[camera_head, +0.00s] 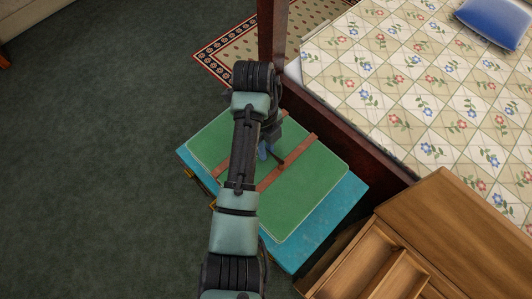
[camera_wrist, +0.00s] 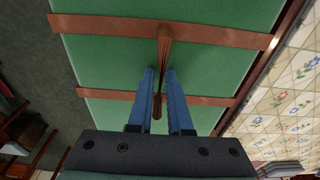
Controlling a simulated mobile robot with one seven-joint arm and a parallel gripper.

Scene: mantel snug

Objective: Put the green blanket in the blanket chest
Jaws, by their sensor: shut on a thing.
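The green blanket (camera_head: 300,186) is a flat folded bundle with two brown straps and a brown carrying handle (camera_wrist: 164,50). It lies over, or just above, the teal blanket chest (camera_head: 335,213); I cannot tell whether they touch. The blanket covers most of the chest's top, so I cannot see whether the chest is open. My gripper (camera_head: 267,152) points down over the middle of the blanket. In the wrist view, its blue fingers (camera_wrist: 160,95) are shut on the handle. My arm hides part of the blanket's left side.
A dark wooden bed frame and post (camera_head: 270,40) stand close behind and right of the chest, with a flowered quilt (camera_head: 400,90) on the bed. A wooden drawer unit (camera_head: 450,225) is at lower right, with open compartments. Dark green carpet (camera_head: 90,150) is clear at left.

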